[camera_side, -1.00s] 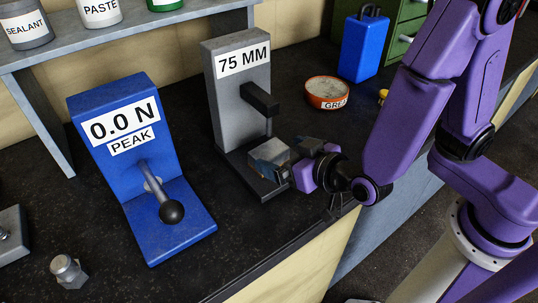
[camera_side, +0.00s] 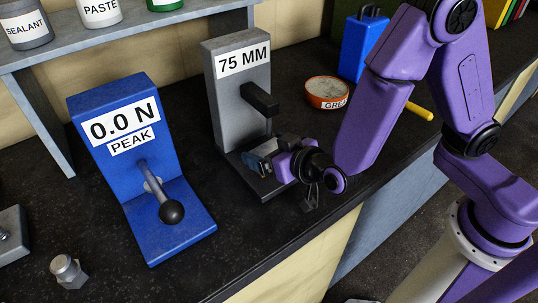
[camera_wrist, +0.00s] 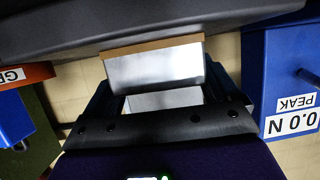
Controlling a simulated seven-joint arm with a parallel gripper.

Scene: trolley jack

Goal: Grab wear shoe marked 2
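My gripper (camera_side: 262,158) reaches in from the right, low over the foot of the grey stand labelled 75 MM (camera_side: 233,100). A small metal block with a tan edge is between its fingers. In the wrist view the block (camera_wrist: 155,68) shows a bright grey face and the tan strip along its upper edge. My gripper (camera_wrist: 160,85) has a dark finger close against each side of the block and looks shut on it. No number can be read on the block, so I cannot tell whether it is the shoe marked 2. The fingers partly hide it in the side view.
A blue stand reading 0.0 N PEAK (camera_side: 140,170) with a black-knobbed lever stands to the left. A metal fitting (camera_side: 68,270) lies at the front left. An orange tin (camera_side: 328,93) and a blue box (camera_side: 355,45) stand behind. The bench front is mostly clear.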

